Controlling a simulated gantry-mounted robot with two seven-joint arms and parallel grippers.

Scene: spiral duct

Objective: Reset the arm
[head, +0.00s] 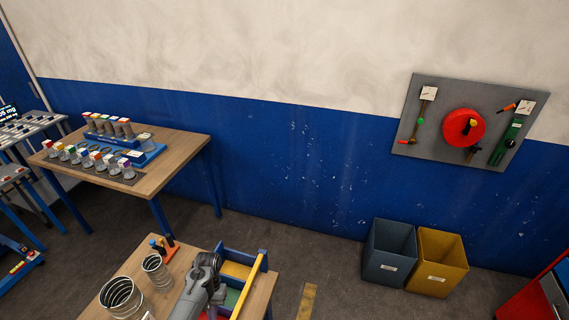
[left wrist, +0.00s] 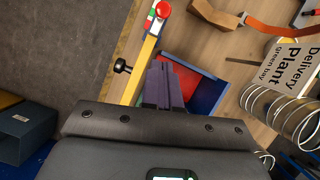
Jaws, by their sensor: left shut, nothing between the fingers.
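My left gripper shows in the left wrist view (left wrist: 163,88) with its two purple fingers together and nothing between them. It hangs over the coloured, compartmented tray (head: 264,262), near its yellow rail (left wrist: 146,55) and a black knob (left wrist: 122,66). In the head view my grey left arm reaches over the near table beside this tray; its fingertips are hard to make out there. Two metal spiral ducts stand on the table left of the arm, a larger one (head: 121,296) and a smaller one (head: 155,270). My right gripper is in neither view.
An orange-based tool holder (head: 168,248) stands at the table's back. A second table (head: 165,170) with capped jars is at the back left. Blue (head: 389,252) and yellow (head: 437,262) bins stand by the wall.

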